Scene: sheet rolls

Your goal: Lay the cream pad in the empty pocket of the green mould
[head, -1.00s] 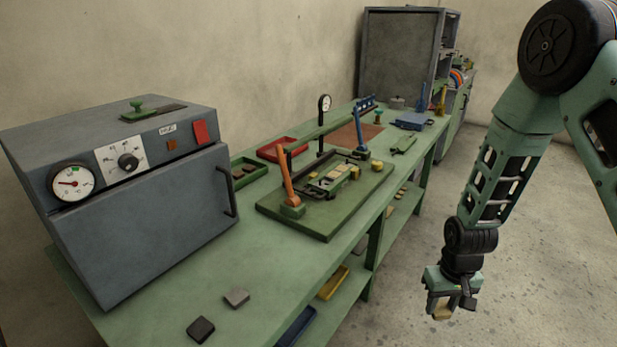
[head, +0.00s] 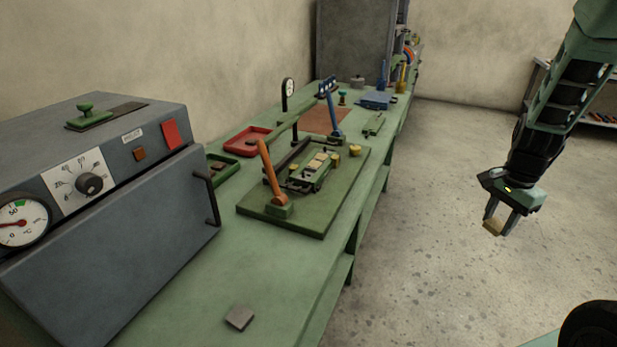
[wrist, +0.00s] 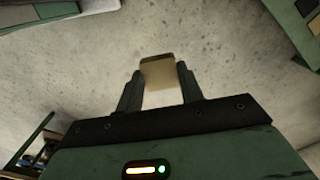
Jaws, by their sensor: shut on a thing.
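My gripper (head: 496,222) is shut on the cream pad (head: 494,227) and holds it over the open floor, to the right of the bench and apart from it. In the wrist view the cream pad (wrist: 158,72) sits between the two fingertips (wrist: 160,82). The green mould (head: 312,174) stands on a dark green board in the middle of the bench. Several cream pieces lie in it. Its pockets are too small in the picture to tell which one is empty.
The green bench (head: 283,262) runs away from me along the wall. A grey oven (head: 120,225) stands at its near left end. A grey block (head: 239,317) lies near the front. A red tray (head: 247,140) lies behind.

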